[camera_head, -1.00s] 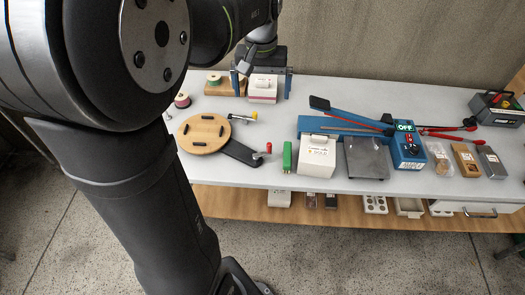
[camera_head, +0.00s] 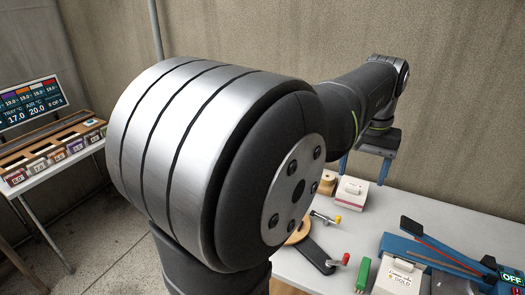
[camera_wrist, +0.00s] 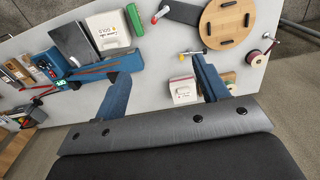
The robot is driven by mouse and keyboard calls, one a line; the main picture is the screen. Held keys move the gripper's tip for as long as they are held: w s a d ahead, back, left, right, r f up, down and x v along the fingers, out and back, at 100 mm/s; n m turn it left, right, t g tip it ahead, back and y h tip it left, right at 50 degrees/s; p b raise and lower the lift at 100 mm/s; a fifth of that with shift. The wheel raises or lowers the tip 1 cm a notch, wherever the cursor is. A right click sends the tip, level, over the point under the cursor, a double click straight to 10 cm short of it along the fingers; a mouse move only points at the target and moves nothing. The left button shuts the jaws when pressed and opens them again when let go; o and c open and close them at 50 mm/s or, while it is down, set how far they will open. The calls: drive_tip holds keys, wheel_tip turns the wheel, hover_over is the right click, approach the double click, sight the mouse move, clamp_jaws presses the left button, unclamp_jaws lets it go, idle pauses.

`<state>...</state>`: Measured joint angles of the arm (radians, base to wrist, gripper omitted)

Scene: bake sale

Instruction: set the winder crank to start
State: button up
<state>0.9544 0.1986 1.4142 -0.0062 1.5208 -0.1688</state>
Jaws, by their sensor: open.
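The winder is a round wooden disc with dark pegs, mostly hidden behind my arm in the head view, where a sliver of the disc (camera_head: 298,233) shows. Its black crank arm (camera_head: 318,252) ends in a red knob (camera_head: 345,259) at lower right. In the wrist view the disc (camera_wrist: 228,20) is at the top, with the red knob (camera_wrist: 163,11) to its left. My gripper (camera_head: 363,168) is open and empty, its blue fingers over the back of the table, apart from the crank. In the wrist view my gripper (camera_wrist: 162,62) has its fingers spread wide.
A white box with a pink stripe (camera_head: 352,192) shows between the fingers in the wrist view (camera_wrist: 183,90). A yellow-handled clamp (camera_head: 326,217) is near the disc. A green block (camera_head: 362,274), white box (camera_head: 398,277) and blue sealer (camera_head: 430,250) stand right of the knob.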

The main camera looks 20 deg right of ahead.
drive_tip(key=shift+f, duration=0.15)
drive_tip(key=c, duration=0.5)
drive_tip(key=n, duration=0.9)
approach(347, 255)
wheel_tip(347, 255, down, 10)
drive_tip(key=shift+d+f, duration=0.1)
drive_tip(key=shift+f, duration=0.1)
drive_tip(key=shift+c, duration=0.2)
drive_tip(key=shift+c, duration=0.2)
clamp_jaws()
